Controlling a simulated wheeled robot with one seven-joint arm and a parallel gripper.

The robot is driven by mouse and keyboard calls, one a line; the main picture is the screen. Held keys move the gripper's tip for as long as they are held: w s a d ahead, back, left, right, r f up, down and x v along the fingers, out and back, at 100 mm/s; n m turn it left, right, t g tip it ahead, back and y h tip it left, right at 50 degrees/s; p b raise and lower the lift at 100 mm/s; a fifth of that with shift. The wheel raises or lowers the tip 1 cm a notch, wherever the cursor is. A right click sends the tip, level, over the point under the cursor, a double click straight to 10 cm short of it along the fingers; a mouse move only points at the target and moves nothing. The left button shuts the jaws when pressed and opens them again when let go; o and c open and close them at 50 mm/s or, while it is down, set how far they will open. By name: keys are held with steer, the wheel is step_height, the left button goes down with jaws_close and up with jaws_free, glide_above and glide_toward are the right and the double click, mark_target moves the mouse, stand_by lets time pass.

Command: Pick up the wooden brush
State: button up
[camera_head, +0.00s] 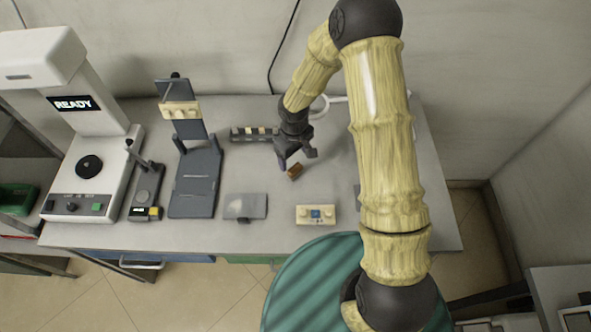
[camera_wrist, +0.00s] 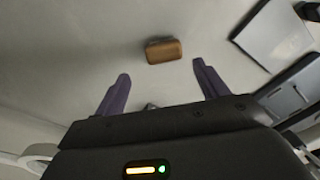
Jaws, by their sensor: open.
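The wooden brush (camera_head: 295,171) is a small brown block lying on the grey table, near the middle. My gripper (camera_head: 296,158) is just above and beside it, pointing down. In the wrist view the brush (camera_wrist: 163,50) lies ahead of the two purple fingers, between their lines but beyond their tips. My gripper (camera_wrist: 160,82) is open, with nothing between its fingers. The brush's underside is hidden.
A grey stand (camera_head: 194,190) and a white READY machine (camera_head: 90,185) are at left.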

mark_target(294, 167)
steer(key=shift+f, duration=0.1)
steer(key=shift+s+a+f+p, duration=0.1)
steer(key=shift+s+f+p, duration=0.1)
steer(key=shift+f, duration=0.65)
steer(key=shift+s+d+f+p, duration=0.1)
steer(key=shift+f+p, duration=0.15)
steer(key=shift+f, duration=0.65)
steer(key=shift+s+a+f+p, duration=0.1)
steer(key=shift+f+p, duration=0.1)
steer(key=shift+f, duration=0.65)
steer(key=c, duration=1.1)
steer(key=shift+c, duration=0.2)
steer(key=shift+r, duration=0.1)
step_height(294, 167, up, 10)
steer(key=shift+f+b, duration=0.1)
steer(key=shift+b, duration=0.5)
